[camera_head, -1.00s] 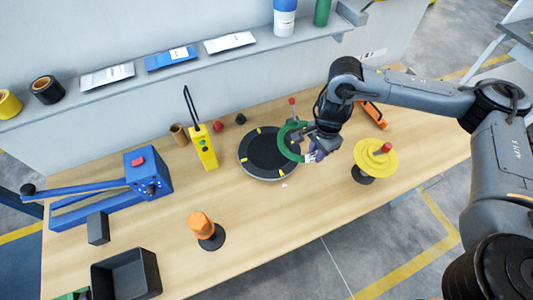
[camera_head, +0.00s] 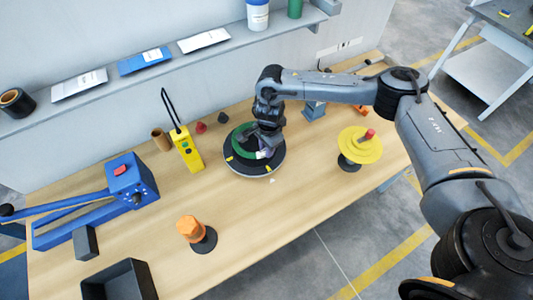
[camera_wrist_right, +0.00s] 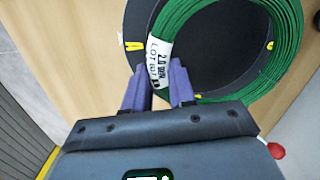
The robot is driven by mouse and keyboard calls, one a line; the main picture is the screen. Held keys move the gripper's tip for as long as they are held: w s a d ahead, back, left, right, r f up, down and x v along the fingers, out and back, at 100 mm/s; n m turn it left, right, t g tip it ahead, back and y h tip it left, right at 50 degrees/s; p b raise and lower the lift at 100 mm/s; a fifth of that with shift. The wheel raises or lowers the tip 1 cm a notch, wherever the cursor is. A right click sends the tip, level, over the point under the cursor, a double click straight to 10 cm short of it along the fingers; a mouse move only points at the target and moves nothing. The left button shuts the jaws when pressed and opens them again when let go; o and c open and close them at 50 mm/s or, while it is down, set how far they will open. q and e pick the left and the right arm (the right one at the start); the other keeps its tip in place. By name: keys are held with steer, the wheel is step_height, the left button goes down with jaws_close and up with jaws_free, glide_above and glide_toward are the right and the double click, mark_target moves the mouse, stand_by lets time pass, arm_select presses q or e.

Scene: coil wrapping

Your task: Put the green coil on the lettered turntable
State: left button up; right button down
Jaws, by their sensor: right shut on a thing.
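The green coil (camera_head: 240,143) is a ring of wire with a white printed label (camera_wrist_right: 158,62). My right gripper (camera_head: 264,152) is shut on the coil at the label; its purple fingers (camera_wrist_right: 161,78) show on both sides of it in the right wrist view. The coil lies flat over the round black turntable (camera_head: 239,167), which has yellow marks and a pale rim. I cannot tell whether the coil touches the turntable or hovers just above it. No letters show on the turntable. My left gripper is not in view.
A yellow device (camera_head: 187,150) with a black cable stands left of the turntable. A yellow disc stand (camera_head: 359,146) is to the right. An orange piece on a stand (camera_head: 191,229), a blue lever tool (camera_head: 132,184) and a black bin (camera_head: 119,281) occupy the left and front. The front middle table is clear.

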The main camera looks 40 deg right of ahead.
steer(key=shift+f, duration=1.8)
steer(key=shift+w+f, duration=0.1)
steer(key=shift+f, duration=0.1)
steer(key=shift+f, duration=0.2)
steer(key=c, duration=0.9)
jaws_free()
steer(key=shift+c, duration=0.2)
